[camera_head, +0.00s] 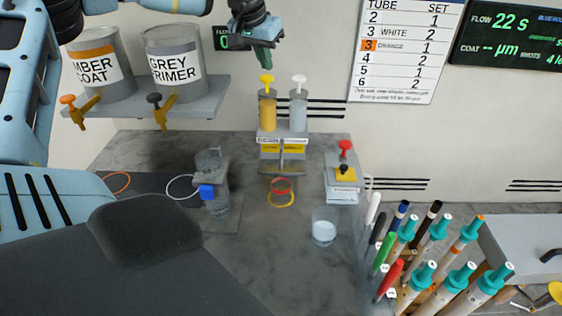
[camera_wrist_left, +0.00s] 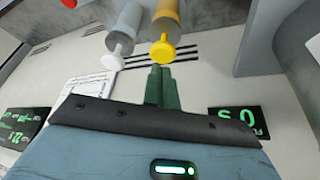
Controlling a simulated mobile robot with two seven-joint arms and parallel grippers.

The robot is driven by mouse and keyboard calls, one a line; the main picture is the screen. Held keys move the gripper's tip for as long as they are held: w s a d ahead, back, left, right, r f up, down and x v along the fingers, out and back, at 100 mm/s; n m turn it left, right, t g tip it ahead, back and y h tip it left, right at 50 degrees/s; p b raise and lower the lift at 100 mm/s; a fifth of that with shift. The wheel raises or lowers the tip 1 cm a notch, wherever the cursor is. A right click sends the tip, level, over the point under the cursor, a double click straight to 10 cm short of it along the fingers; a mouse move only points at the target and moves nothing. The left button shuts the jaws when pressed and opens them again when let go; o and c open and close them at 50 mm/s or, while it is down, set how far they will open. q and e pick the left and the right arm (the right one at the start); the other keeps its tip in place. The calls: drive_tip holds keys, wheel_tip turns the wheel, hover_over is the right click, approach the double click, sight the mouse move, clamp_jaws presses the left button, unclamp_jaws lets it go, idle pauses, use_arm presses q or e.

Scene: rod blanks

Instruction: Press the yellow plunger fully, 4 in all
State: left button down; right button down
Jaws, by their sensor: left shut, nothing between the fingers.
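The yellow plunger (camera_head: 266,79) stands raised on top of a dispenser cylinder with amber contents (camera_head: 267,112). Its round yellow head also shows in the left wrist view (camera_wrist_left: 162,49). Beside it on the right is a white plunger (camera_head: 299,80) on a grey cylinder, also raised; it shows in the left wrist view too (camera_wrist_left: 112,60). My left gripper (camera_head: 264,62) is shut and empty, its green fingers just above the yellow plunger's head in the head view. The fingers (camera_wrist_left: 161,88) look apart from the plunger. My right gripper is not in view.
A clear cup (camera_head: 324,228) and a red-knobbed device (camera_head: 344,180) stand to the right. Amber and grey tanks (camera_head: 174,62) sit on a shelf at left. Markers and teal-capped tubes crowd the front right.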

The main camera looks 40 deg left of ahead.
sight(266, 76)
use_arm(q)
drive_tip(key=shift+f, duration=0.25)
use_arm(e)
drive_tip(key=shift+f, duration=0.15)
